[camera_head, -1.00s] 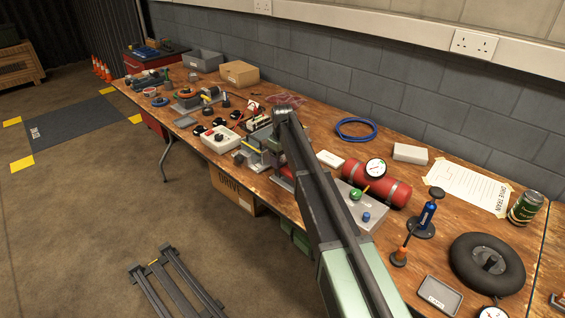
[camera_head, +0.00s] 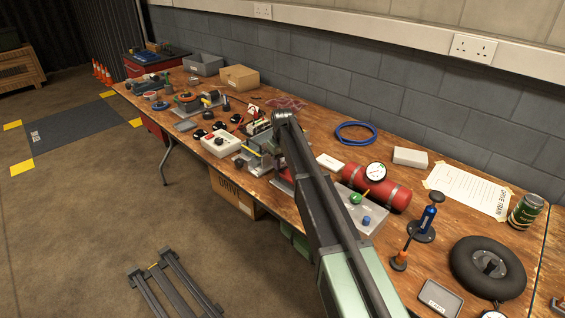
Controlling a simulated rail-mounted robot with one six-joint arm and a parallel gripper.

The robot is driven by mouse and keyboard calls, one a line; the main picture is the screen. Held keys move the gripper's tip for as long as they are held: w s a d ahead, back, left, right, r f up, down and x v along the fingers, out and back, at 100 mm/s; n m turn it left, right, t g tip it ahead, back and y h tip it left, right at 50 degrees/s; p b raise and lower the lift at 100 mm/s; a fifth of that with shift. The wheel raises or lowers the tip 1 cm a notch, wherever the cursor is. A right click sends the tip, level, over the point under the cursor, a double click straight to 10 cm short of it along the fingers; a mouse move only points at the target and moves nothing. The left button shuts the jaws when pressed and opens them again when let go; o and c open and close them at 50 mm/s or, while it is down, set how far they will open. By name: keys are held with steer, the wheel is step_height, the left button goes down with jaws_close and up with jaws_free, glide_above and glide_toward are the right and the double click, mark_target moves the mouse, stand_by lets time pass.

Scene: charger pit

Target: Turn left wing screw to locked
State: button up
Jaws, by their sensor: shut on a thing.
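My arm comes up from the bottom edge, and its elbow stands over the bench. My gripper (camera_head: 264,148) is small and partly hidden behind the arm. It is down at a cluttered fixture (camera_head: 256,165) of grey and red parts at the bench's front edge. It is shut at the fixture, where the left wing screw would be. The screw is too small and covered to make out, so its angle and its locked or unlocked position cannot be read.
A white control box (camera_head: 221,143) with a dark knob is just left of the fixture. A red cylinder with a gauge (camera_head: 376,171) and a grey box with green and blue knobs (camera_head: 366,217) lie right of my arm. A blue hose (camera_head: 356,133) lies behind.

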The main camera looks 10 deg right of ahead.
steer(key=m, duration=1.5)
stand_by(0.6)
steer(key=o, duration=0.9)
